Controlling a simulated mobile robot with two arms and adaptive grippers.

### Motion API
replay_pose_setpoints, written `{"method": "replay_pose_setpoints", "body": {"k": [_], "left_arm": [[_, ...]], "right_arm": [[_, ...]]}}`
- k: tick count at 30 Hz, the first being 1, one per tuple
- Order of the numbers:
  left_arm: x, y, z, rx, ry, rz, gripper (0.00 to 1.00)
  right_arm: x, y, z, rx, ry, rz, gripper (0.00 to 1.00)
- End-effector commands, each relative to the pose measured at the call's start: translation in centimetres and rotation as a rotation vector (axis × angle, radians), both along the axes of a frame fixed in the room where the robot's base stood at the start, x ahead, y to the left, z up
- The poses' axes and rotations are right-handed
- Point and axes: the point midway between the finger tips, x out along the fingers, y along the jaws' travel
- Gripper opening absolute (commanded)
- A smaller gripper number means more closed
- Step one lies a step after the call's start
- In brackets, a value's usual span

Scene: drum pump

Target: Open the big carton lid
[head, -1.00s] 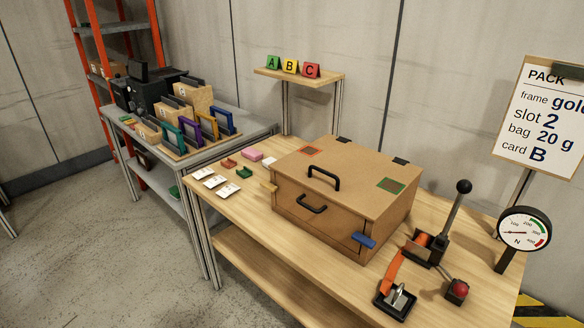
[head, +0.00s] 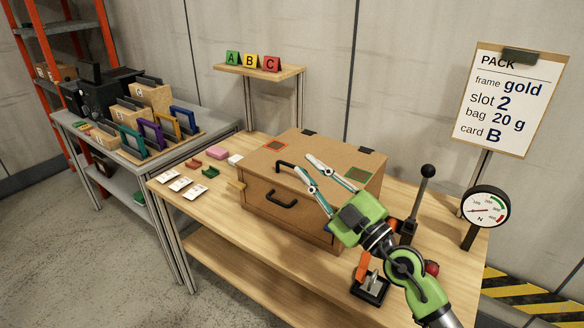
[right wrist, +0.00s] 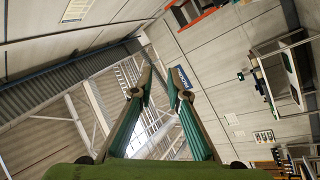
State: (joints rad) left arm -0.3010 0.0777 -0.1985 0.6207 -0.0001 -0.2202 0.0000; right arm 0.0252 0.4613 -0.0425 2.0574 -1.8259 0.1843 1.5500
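The big brown carton (head: 262,172) stands on the wooden table with its lid (head: 330,150) closed flat. A black handle (head: 291,164) sits on the lid near its front edge. Another black handle (head: 282,201) is on the carton's front face. My right gripper (head: 303,164) is open and empty, its fingers apart above the lid. Its fingertips are near the right end of the lid handle and partly cover the view of it; I cannot tell their height above it. The right wrist view shows the two fingers (right wrist: 148,80) with nothing between them. My left gripper is not in view.
A lever device (head: 420,200) and a dial gauge (head: 486,207) stand right of the carton. An orange strap fixture (head: 370,284) is at the front. White cards (head: 181,184) lie left. A shelf with A, B, C signs (head: 260,71) stands behind.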

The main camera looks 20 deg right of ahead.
Motion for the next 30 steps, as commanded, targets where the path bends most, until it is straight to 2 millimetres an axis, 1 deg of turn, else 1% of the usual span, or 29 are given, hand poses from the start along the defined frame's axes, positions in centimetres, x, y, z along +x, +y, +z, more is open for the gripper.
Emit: {"method": "replay_pose_setpoints", "body": {"k": [1,2,3,5,6,9,11,13,17,20,24,30], "left_arm": [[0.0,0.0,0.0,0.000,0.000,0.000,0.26],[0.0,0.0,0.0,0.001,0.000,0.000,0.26],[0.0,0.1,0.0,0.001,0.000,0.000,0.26],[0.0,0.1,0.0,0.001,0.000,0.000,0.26],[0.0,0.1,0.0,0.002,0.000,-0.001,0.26],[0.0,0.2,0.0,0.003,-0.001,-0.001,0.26],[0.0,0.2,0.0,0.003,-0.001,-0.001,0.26],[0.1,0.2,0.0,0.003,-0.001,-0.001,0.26],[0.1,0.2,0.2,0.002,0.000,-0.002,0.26],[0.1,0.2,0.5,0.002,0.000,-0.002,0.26],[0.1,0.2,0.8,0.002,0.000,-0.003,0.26],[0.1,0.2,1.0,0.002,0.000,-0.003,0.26]], "right_arm": [[1.2,0.0,-1.0,-0.086,0.051,0.019,0.15],[1.8,-0.1,-1.9,-0.131,0.090,0.025,0.15],[2.7,-0.5,-3.2,-0.184,0.147,0.022,0.15],[3.8,-1.7,-4.8,-0.248,0.228,0.002,0.15],[4.3,-2.7,-5.8,-0.281,0.277,-0.017,0.15],[5.3,-4.9,-7.4,-0.328,0.368,-0.068,0.15],[5.6,-5.8,-7.9,-0.343,0.400,-0.091,0.15],[5.9,-6.3,-8.2,-0.350,0.420,-0.104,0.15],[7.0,-6.0,-8.5,-0.349,0.427,-0.106,0.15],[8.6,-5.5,-8.8,-0.351,0.426,-0.107,0.15],[11.3,-4.6,-9.3,-0.351,0.424,-0.105,0.15],[14.9,-3.4,-10.2,-0.349,0.423,-0.105,0.15]]}}
